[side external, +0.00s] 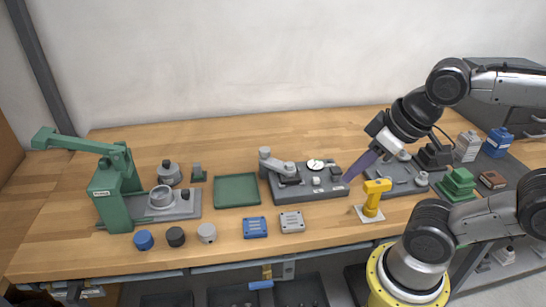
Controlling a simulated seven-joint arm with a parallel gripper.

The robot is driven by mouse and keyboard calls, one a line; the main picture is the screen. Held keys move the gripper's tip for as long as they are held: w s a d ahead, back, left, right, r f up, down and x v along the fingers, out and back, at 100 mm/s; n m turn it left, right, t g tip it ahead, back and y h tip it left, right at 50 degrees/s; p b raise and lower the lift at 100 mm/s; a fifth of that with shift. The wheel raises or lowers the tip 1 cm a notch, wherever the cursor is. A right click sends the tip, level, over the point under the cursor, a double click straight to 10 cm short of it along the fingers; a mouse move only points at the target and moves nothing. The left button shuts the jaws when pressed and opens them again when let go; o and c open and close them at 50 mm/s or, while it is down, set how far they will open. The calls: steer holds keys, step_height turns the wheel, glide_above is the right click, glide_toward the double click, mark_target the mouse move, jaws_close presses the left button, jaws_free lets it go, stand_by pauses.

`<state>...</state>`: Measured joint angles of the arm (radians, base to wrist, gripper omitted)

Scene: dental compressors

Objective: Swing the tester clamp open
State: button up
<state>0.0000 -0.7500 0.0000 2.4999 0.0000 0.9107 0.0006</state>
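The tester appears to be the dark grey unit (325,192) at the middle of the bench, with a round white dial (316,164) on it. A light grey clamp arm (277,165) sits on its left part, running from a raised knob at the left down over the base. I cannot tell how firmly it is closed. My gripper (348,179) comes down from the upper right, its purple fingers pointing down-left. The fingertips are just above or beside the tester's right end, apart from the clamp arm. The fingers overlap in this view, so their opening is unclear.
A green press (118,188) stands at the left, with a green tray (236,189) between it and the tester. Round caps and two small blocks lie along the front. A yellow stand (373,198) is close to my gripper; another grey unit (402,180) lies behind it.

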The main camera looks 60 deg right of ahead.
steer(key=o, duration=0.4)
steer(key=r, duration=0.3)
steer(key=shift+w, duration=0.35)
steer(key=o, duration=0.4)
steer(key=shift+g, duration=0.3)
steer(key=w+r, duration=0.2)
steer(key=r, duration=0.1)
steer(key=w+r, duration=0.1)
steer(key=shift+w+d+r, duration=0.15)
steer(key=shift+w+d, duration=0.1)
steer(key=shift+w, duration=0.05)
steer(key=w+d+r+m+g, duration=0.1)
steer(key=w+d+r+g, duration=0.2)
steer(key=w, duration=0.8)
steer(key=m+g, duration=0.2)
glide_above(264, 149)
step_height(264, 149, down, 8)
steer(key=f, duration=0.1)
step_height(264, 149, down, 13)
steer(key=shift+f, duration=0.2)
jaws_close()
steer(key=shift+r, duration=0.1)
